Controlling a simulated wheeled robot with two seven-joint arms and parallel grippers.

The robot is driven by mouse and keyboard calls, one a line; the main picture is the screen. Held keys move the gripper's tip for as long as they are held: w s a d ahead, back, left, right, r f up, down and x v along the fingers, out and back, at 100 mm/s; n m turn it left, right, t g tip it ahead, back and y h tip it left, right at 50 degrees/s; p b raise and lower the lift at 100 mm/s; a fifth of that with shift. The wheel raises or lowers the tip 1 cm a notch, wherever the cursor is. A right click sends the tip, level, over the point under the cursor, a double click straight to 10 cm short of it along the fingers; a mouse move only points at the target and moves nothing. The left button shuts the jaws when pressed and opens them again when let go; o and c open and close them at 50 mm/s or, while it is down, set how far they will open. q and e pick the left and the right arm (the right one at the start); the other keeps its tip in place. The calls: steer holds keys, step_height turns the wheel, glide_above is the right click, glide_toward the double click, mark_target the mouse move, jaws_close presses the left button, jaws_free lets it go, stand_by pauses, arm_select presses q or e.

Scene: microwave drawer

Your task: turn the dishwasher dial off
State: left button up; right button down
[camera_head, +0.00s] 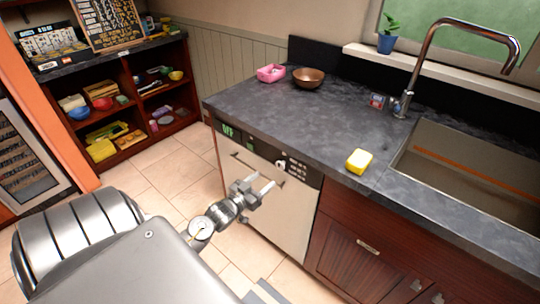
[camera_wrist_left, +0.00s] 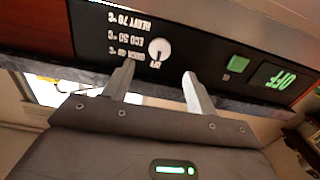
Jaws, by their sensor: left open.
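The dishwasher (camera_head: 285,215) has a pale front under the counter, with a black control strip along its top. Its round white dial (camera_head: 281,163) is on that strip; in the left wrist view the dial (camera_wrist_left: 159,48) appears upside down among printed temperature labels. A green display (camera_wrist_left: 280,78) reads OFF. The dial's exact pointing is too small to tell. My left gripper (camera_head: 261,184) is open and empty in front of the strip. In the left wrist view its fingers (camera_wrist_left: 158,72) point at the dial, one to each side, apparently short of it. My right gripper is not in view.
A horizontal handle (camera_head: 241,160) crosses the dishwasher front below the strip. Wooden cabinets (camera_head: 350,245) stand to the right. Tiled floor is clear at left.

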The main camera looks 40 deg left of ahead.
arm_select(q)
steer(key=shift+s, duration=1.3)
steer(key=s+d+f+g, duration=0.1)
steer(key=s+f+g, duration=0.25)
steer(key=f, duration=0.65)
steer(key=s+d+f+g+y, duration=0.1)
steer(key=s+f+g, duration=0.3)
steer(key=f, duration=0.6)
steer(key=s+d+f+g, duration=0.1)
steer(key=s+f+g, duration=0.1)
steer(key=s+f, duration=0.6)
steer(key=s+d+f+m+g, duration=0.1)
steer(key=s+d+f+g, duration=0.1)
steer(key=s+d+f, duration=0.3)
steer(key=s+d+f+m+g+h, duration=0.1)
steer(key=s+d+f+g, duration=0.2)
steer(key=s, duration=0.9)
steer(key=s+d+f+g, duration=0.2)
steer(key=s+d+f, duration=0.5)
steer(key=s+f, duration=0.2)
steer(key=shift+f+m, duration=0.4)
steer(key=shift+f, duration=0.05)
steer(key=shift+g, duration=0.25)
